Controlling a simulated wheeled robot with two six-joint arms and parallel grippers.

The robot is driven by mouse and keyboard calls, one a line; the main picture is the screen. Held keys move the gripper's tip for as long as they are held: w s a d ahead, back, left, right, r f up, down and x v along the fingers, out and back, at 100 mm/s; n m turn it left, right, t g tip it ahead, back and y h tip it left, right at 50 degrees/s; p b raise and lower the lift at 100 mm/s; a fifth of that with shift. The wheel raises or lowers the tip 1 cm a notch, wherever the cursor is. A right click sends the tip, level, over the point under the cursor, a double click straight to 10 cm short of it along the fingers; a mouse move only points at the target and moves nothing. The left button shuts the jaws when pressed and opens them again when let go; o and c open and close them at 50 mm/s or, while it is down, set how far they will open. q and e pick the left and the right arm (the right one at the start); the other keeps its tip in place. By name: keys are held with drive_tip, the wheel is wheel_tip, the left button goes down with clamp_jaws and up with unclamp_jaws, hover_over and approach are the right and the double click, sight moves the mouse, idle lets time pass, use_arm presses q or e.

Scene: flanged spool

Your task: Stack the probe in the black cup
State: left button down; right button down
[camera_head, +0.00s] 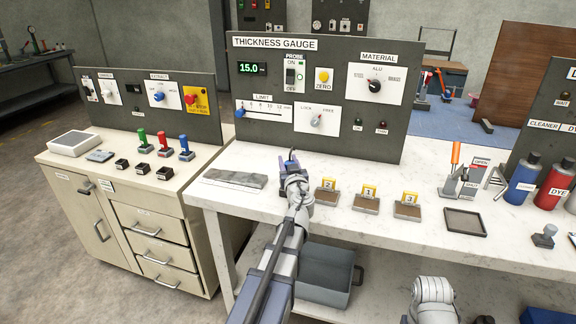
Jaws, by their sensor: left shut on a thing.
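My left gripper (289,166) is over the white bench in front of the thickness gauge panel (318,95). It is shut on a thin dark piece (291,154), which looks like the probe. My own jaws and wrist hide most of it. I cannot make out the black cup; it may be hidden behind my left gripper and arm.
A grey slab (235,179) lies left of my gripper. Numbered blocks, the nearest one (326,196), stand to the right, then a dark tray (466,221) and bottles (523,180). A grey bin (325,273) is below the bench. The bench's front strip is mostly clear.

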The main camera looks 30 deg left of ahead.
use_arm(q)
drive_tip(key=shift+f+b, duration=0.4)
drive_tip(key=shift+c, duration=2.3)
unclamp_jaws()
drive_tip(key=shift+r, duration=0.1)
use_arm(e)
drive_tip(key=shift+f, duration=0.3)
